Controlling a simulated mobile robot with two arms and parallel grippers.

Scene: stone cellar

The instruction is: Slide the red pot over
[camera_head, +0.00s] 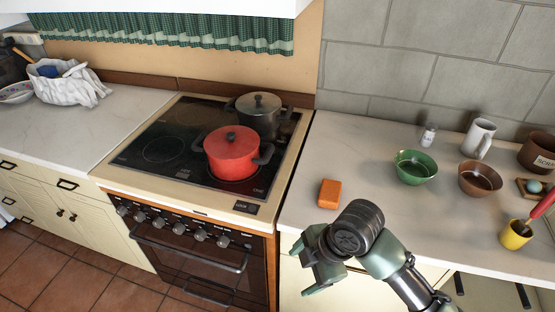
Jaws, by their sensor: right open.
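The red pot (231,157), with its red lid and dark side handles, stands upright on the front right part of the black glass cooktop (150,130). A dark grey lidded pot (258,117) stands just behind it. My right gripper (303,270) is in front of the counter edge, to the right of the stove and nearer than the red pot. It is open, empty and well apart from the pot. My left gripper is not in view.
An orange block (330,193) lies on the right counter (380,160), near my right gripper. Green (415,168) and brown (480,179) bowls, a white mug (479,138) and a yellow cup (515,234) stand farther right. The cooktop's left side is clear.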

